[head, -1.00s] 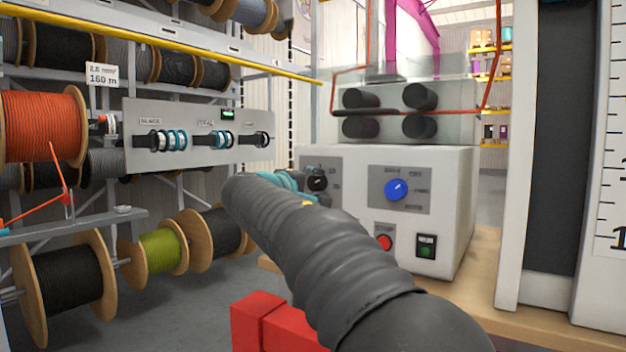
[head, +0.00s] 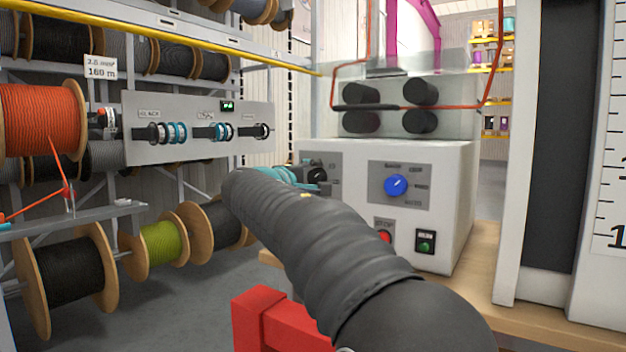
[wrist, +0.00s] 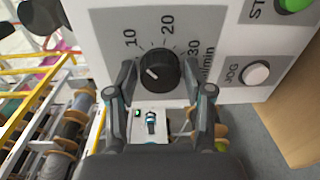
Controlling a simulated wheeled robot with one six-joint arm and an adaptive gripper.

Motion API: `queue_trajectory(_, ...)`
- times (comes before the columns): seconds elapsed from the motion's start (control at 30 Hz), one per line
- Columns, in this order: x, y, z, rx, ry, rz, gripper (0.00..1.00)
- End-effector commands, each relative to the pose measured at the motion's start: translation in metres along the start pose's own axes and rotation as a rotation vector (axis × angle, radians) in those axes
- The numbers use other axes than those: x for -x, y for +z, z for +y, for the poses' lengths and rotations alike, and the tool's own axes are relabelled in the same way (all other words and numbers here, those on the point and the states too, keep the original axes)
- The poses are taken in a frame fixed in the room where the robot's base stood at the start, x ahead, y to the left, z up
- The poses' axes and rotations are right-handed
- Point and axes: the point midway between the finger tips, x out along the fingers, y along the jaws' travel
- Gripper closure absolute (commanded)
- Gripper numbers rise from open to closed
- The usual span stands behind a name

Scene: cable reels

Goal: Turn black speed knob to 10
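The black speed knob (wrist: 159,70) shows in the wrist view on a grey dial plate marked 10, 20, 30 and m/min. My gripper (wrist: 159,72) is open, with one finger on the left and one on the right of the knob. I cannot tell whether the fingertips touch it. In the head view the black knob (head: 317,174) is on the left of the white machine's front, with my gripper (head: 308,180) at it, partly hidden by my dark arm.
The white machine (head: 455,170) also carries a blue selector knob (head: 396,186), a red stop button (head: 384,237) and a green button (head: 425,243). A white JOG button (wrist: 256,73) is right of the dial. Cable reels (head: 70,272) stand on racks at left.

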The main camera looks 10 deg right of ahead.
Motion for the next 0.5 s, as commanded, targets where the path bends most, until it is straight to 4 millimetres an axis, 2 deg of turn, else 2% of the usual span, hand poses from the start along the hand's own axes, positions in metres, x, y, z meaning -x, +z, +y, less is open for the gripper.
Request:
queue_trajectory(0.33, 0.001, 0.000, 0.000, -0.001, 0.000, 0.000, 0.33)
queue_trajectory(0.5, 0.015, -0.001, 0.000, -0.001, 0.000, 0.002, 0.33)
